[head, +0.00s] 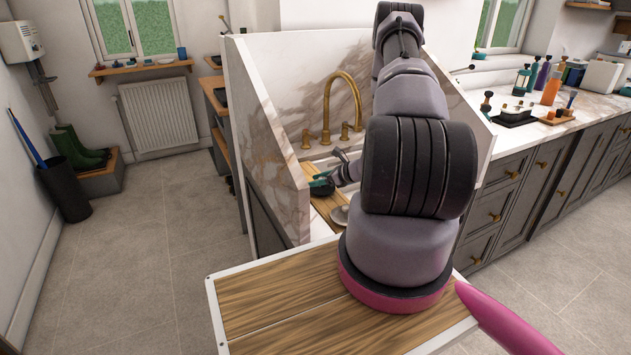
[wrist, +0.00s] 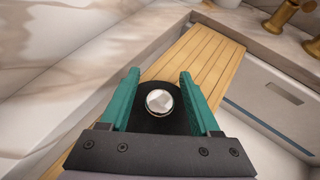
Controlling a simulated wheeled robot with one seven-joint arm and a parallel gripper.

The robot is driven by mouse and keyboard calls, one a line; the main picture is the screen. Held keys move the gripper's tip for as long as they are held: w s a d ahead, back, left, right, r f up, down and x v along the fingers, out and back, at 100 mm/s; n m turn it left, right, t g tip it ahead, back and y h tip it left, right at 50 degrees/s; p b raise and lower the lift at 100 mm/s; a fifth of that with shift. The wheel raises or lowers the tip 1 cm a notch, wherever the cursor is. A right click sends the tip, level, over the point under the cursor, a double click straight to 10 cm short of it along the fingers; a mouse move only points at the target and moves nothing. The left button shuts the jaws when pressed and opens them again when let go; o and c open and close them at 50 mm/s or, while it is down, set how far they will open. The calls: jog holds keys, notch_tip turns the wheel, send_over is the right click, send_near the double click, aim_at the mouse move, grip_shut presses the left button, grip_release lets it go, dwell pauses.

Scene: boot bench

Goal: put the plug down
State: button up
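The plug (wrist: 160,102) shows in the wrist view as a bright metal knob on a dark rounded body, between the two teal fingers of my gripper (wrist: 161,98). The fingers stand apart and the dark body fills the gap, so my gripper looks shut on it. Below and beyond it lies a slatted wooden board (wrist: 204,58) across the sink (wrist: 270,92). In the head view my gripper (head: 322,184) is small, over the board (head: 326,203) behind the marble panel, and the plug cannot be made out. The height of the plug above the board is hard to tell.
Marble panels (head: 276,155) wall in the sink at the left and back. A brass tap (head: 341,98) stands behind it, and brass fittings (wrist: 282,14) show at the wrist view's top right. A pale round thing (head: 340,215) lies near the board. Cluttered counter (head: 590,110) at right.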

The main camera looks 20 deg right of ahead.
jog(key=shift+r, duration=0.15)
jog(key=v, duration=1.2)
jog(key=s+a+r+n+g+y, duration=0.1)
jog(key=a+r+n+g, duration=0.1)
jog(key=a+r+n, duration=0.45)
jog(key=a+r+n+g, duration=0.2)
jog(key=a+r, duration=0.1)
jog(key=r, duration=0.6)
jog(key=s+a+r+n+g+y, duration=0.1)
jog(key=a+r+n, duration=0.35)
jog(key=r, duration=0.35)
jog(key=s+a+r+n+t+h, duration=0.1)
jog(key=s+a+r+n+h, duration=0.2)
jog(key=s+r+n, duration=0.3)
jog(key=s+a+r+n+t+h, duration=0.1)
jog(key=s+a+r+n+h, duration=0.3)
jog(key=s+r, duration=0.8)
jog(key=shift+r+n, duration=0.85)
jog(key=shift+n, duration=0.05)
